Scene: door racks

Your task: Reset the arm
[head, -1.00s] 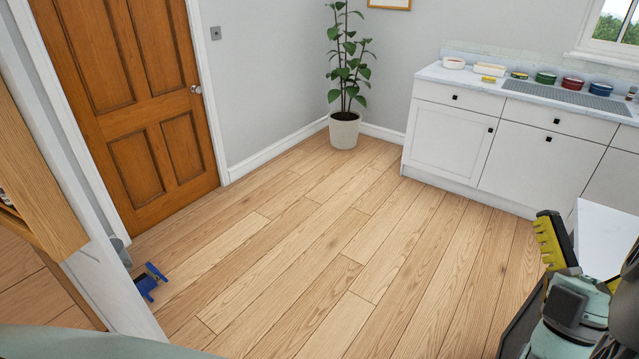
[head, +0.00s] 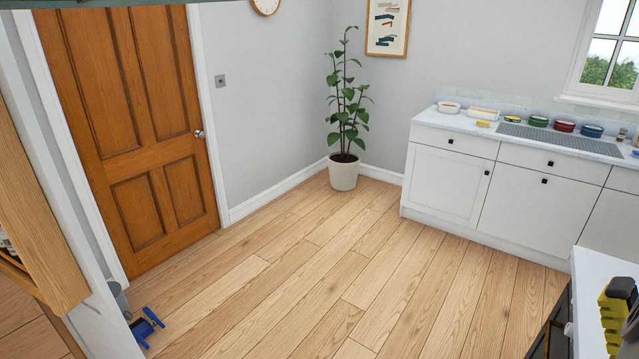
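A closed brown door (head: 135,130) is at left. A blue object (head: 146,326) lies on the floor by the white post. A potted plant (head: 343,172) stands in the corner. White cabinets (head: 447,175) with tubs on top line the right. The wooden floor between is clear.

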